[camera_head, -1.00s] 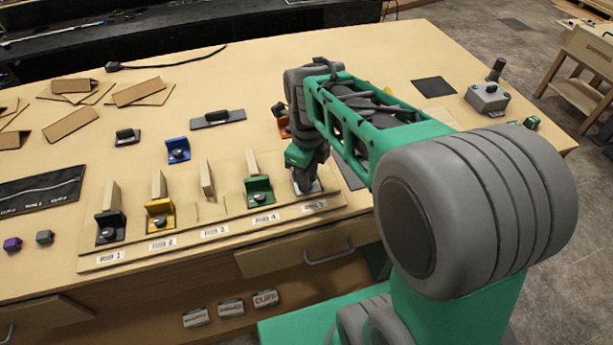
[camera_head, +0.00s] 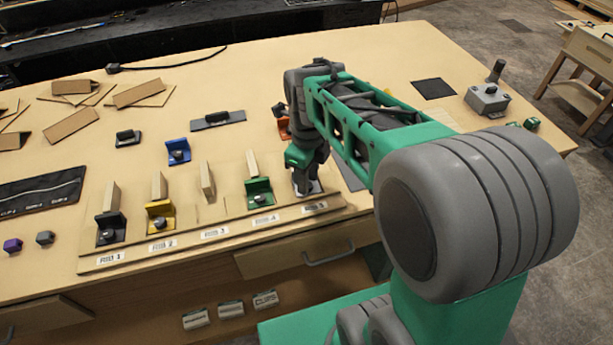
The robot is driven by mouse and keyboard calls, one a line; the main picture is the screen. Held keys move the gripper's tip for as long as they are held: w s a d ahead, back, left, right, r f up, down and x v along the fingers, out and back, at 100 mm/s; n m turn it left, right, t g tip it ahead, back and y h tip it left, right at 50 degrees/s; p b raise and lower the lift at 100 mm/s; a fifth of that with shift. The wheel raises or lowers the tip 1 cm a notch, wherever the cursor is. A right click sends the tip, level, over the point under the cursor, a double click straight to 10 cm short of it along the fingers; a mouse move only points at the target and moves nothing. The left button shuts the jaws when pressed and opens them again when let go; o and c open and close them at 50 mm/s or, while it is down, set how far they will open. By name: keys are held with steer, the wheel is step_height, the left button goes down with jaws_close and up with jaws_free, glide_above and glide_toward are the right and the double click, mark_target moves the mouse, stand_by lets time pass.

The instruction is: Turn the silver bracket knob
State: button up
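The silver bracket (camera_head: 308,187) sits at the rightmost place of the label board, behind the label ending in 5. My gripper (camera_head: 306,182) points down right over it and hides most of it, with the knob. I cannot tell whether the fingers touch the knob or whether they are open or shut.
On the board (camera_head: 236,206) to the left stand a green bracket (camera_head: 260,193), a yellow bracket (camera_head: 159,215) and a black bracket (camera_head: 111,228), each by a wooden upright. A blue bracket (camera_head: 178,151) and an orange bracket (camera_head: 284,128) lie behind. A grey box (camera_head: 487,98) stands far right.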

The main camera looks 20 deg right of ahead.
step_height(320, 180, up, 8)
steer(key=shift+b, duration=0.4)
steer(key=shift+s, duration=0.1)
